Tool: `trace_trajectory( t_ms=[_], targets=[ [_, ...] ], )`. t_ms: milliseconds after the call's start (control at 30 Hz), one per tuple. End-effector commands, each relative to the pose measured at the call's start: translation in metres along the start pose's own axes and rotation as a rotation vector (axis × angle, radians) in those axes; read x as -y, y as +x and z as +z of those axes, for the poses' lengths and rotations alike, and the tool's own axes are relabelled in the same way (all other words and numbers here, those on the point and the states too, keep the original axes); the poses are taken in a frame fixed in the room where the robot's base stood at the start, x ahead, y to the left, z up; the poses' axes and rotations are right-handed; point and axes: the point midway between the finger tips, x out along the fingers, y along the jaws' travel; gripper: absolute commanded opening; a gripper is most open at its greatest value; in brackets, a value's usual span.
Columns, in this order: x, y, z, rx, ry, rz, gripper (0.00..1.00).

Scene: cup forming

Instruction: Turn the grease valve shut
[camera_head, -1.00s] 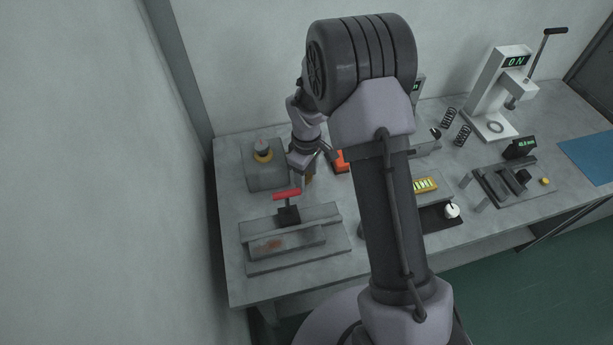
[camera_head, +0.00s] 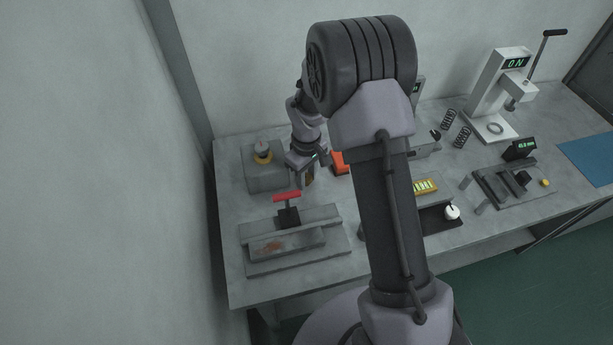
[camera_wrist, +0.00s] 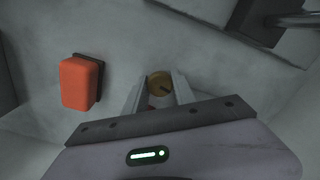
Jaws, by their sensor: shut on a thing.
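My gripper (camera_head: 306,183) points down over the left half of the bench. In the wrist view, my gripper (camera_wrist: 158,98) has its pale fingers on either side of a round brass-coloured knob (camera_wrist: 160,84) with a dark slot mark, and is shut on it. I take this knob for the grease valve. In the head view only a small brass-coloured part of the knob (camera_head: 311,179) shows beside the fingers. A bit of red shows low between the fingers in the wrist view; I cannot tell what it is.
An orange block (camera_wrist: 80,83) stands left of the fingers in the wrist view. A grey fixture with a red T-handle (camera_head: 287,197) is close in front of my gripper. A white press (camera_head: 496,88) stands far right.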

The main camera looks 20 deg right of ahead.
Motion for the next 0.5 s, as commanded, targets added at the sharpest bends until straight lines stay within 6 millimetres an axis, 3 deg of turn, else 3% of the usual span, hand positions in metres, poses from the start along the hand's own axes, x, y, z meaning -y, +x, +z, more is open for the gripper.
trace_trajectory(
  t_ms=[500],
  targets=[
    [-0.0002,0.0005,-0.0004,-0.002,0.484,0.001,0.00]
  ],
)
